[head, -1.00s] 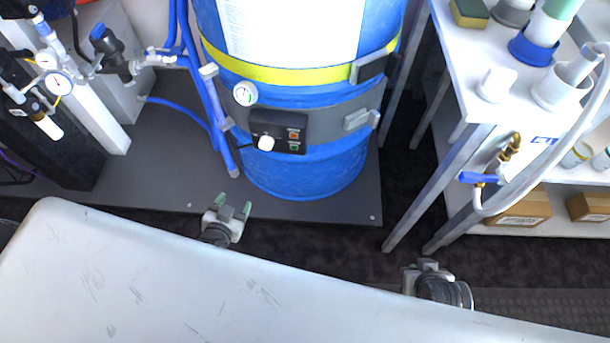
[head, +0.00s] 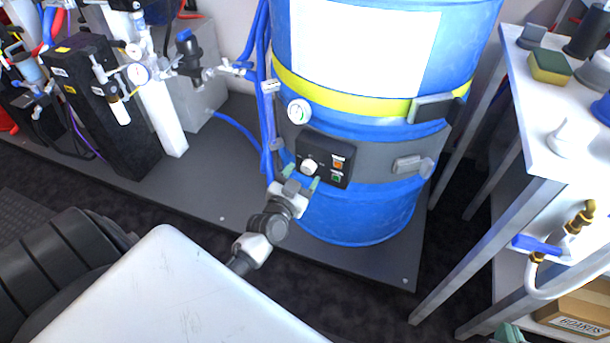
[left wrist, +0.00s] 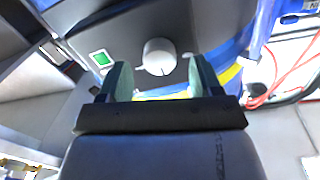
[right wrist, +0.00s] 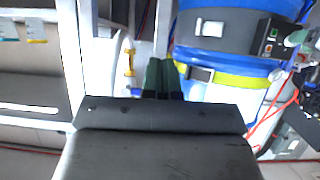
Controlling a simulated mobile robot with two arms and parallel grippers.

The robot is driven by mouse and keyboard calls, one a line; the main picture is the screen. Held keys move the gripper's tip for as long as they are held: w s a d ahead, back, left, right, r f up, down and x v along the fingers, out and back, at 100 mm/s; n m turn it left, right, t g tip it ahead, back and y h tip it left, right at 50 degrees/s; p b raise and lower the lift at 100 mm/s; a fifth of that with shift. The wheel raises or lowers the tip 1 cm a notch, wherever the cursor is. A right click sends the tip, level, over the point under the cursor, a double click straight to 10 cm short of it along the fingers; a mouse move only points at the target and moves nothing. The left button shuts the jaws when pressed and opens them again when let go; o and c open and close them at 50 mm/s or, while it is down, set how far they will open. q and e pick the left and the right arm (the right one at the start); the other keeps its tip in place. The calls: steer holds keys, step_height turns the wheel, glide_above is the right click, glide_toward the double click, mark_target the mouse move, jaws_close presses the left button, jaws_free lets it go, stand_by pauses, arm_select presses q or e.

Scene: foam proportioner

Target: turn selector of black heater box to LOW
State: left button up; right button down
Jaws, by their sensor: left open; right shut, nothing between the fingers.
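The black heater box (head: 341,153) is strapped on the front of the blue drum. Its white round selector knob (head: 309,166) is at the box's left, with an orange and a green switch at its right. My left gripper (head: 301,178) is open just below and in front of the knob. In the left wrist view the knob (left wrist: 159,54) shows just beyond and between the open fingertips, with a small dark mark on its lower edge; the setting labels are not readable. My right gripper (right wrist: 164,76) is shut and empty, away from the box, its tips at the head view's bottom edge.
The blue drum (head: 360,215) stands on a dark platform (head: 215,205), with a gauge (head: 299,111) above the box. Blue hoses run down the drum's left side. A white-topped bench (head: 540,140) is at right. Pipework and a black cabinet (head: 110,130) are at left.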

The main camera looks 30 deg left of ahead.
arm_select(q)
steer(key=shift+w+a, duration=0.1)
steer(key=shift+w, duration=0.8)
arm_select(e)
steer(key=shift+w+a+r+t, duration=0.25)
steer(key=shift+w+r+t, duration=0.2)
steer(key=shift+r+t, duration=0.15)
arm_select(q)
steer(key=c, duration=0.9)
